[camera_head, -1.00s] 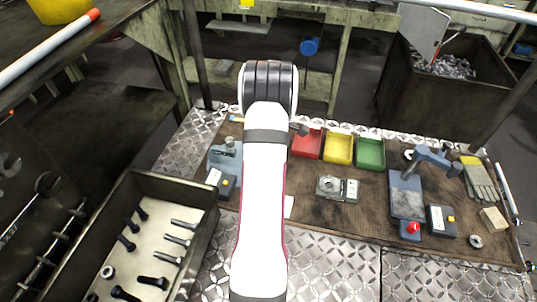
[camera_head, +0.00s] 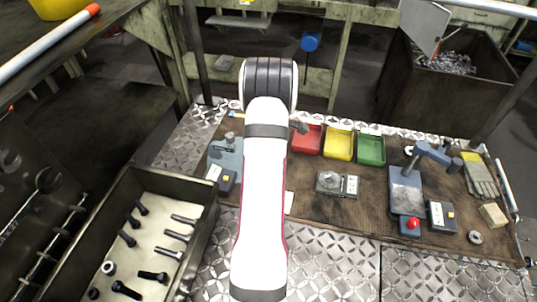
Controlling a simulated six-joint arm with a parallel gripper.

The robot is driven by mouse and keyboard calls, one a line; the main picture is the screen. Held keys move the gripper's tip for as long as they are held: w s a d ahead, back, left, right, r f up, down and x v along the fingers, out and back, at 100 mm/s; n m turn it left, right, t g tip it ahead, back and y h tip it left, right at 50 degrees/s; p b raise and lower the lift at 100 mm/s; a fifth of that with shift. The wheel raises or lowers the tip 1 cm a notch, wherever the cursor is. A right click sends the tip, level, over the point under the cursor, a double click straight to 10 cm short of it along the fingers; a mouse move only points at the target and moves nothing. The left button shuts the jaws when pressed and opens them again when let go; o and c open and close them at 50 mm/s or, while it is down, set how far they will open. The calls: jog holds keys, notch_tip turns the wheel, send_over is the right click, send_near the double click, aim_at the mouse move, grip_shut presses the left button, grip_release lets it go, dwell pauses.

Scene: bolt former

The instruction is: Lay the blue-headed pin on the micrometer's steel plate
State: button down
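My white arm reaches away over the bench, and its dark wrist end hides my gripper and the surface behind it. I cannot see the fingers or what they hold. A small slim item with a blue part (camera_head: 237,114) lies at the back left of the mat; it is too small to tell whether it is the blue-headed pin. A blue-grey instrument (camera_head: 226,152) stands left of my arm, partly hidden by it. Another blue-grey stand (camera_head: 405,190) with a grey plate, an overhanging arm and a red button stands at right. I cannot tell which is the micrometer.
Red (camera_head: 306,140), yellow (camera_head: 338,144) and green (camera_head: 371,149) trays line the mat's back. A small gauge-like device (camera_head: 337,184) sits mid-mat. Gloves (camera_head: 481,178) lie at right. A metal bin (camera_head: 205,205) with several bolts stands at front left.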

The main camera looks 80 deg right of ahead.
jog(key=shift+f, duration=0.35)
jog(key=c, duration=0.8)
grip_release()
jog(key=shift+o, duration=0.2)
